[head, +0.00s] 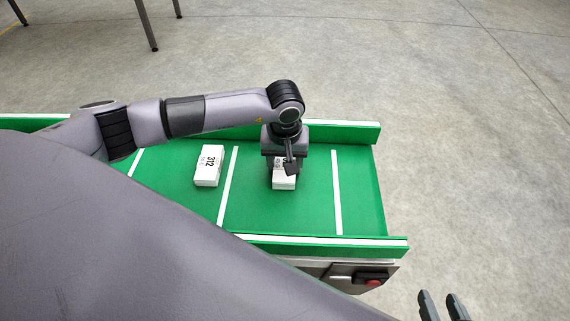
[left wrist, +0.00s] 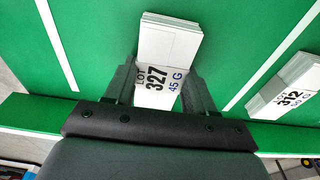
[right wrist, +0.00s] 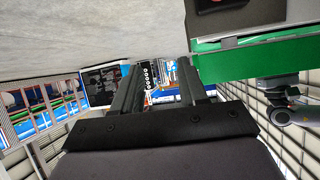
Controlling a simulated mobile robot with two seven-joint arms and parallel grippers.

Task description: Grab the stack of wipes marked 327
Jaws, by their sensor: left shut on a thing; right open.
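The stack of wipes marked 327 (left wrist: 168,42) is a white stack with a label reading LOT 327, 45 G. It lies on the green conveyor belt between two white lines, and it also shows in the head view (head: 284,184), partly hidden by my gripper. My left gripper (left wrist: 160,90) points down over it and is shut on its labelled end, one finger on each side. My right gripper (head: 443,306) shows at the lower right edge of the head view, off the belt. In the right wrist view its fingers (right wrist: 165,95) are apart with nothing between them.
A second white stack marked 312 (head: 209,166) lies on the belt (head: 255,211) to the left, across a white line. Raised green side rails (head: 330,243) border the belt. A control box with a red button (head: 371,282) is on the near side. Grey floor lies right.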

